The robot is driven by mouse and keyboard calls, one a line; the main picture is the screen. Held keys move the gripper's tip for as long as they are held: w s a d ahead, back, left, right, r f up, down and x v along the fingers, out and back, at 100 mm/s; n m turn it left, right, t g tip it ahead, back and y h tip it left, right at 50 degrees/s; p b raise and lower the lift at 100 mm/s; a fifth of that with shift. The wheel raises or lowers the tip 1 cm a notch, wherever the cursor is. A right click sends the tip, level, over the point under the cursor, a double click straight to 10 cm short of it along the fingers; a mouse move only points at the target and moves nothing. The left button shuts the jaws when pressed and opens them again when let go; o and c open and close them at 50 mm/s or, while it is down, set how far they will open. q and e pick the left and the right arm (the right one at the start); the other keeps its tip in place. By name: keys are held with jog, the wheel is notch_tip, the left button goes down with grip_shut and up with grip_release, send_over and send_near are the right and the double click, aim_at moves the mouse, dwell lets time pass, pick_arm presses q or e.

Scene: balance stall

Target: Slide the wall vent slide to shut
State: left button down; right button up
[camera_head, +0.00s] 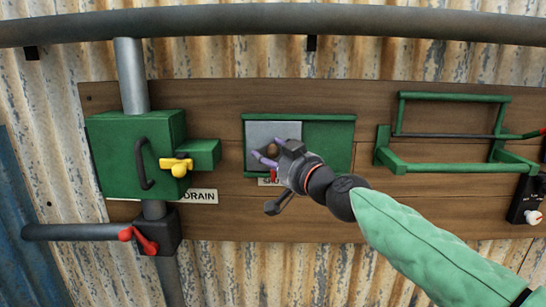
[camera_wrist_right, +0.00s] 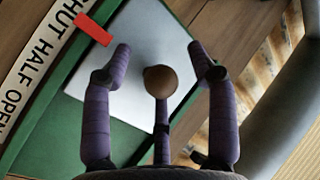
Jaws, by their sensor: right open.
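The wall vent slide (camera_head: 262,131) is a light grey plate at the left end of a green frame (camera_head: 345,119). It also shows in the right wrist view (camera_wrist_right: 118,40), with a brown round knob (camera_wrist_right: 160,80) and a red pointer (camera_wrist_right: 93,29). The pointer lies beside the "SHUT" end of a white label strip (camera_wrist_right: 42,55), whose first letter is cut off. My right gripper (camera_head: 264,158) is open in front of the plate. In the wrist view its purple fingers (camera_wrist_right: 160,62) stand around the knob; contact is unclear. My left gripper is out of view.
A green box (camera_head: 118,160) with a black handle and a yellow latch (camera_head: 177,166) is to the left. Below it a pipe valve has a red lever (camera_head: 138,240). A green rail frame (camera_head: 450,168) is at the right. A grey pipe (camera_head: 220,22) crosses the top.

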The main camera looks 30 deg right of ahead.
jog(key=s, duration=1.2)
jog(key=shift+a, duration=0.15)
jog(key=shift+w+f, duration=0.1)
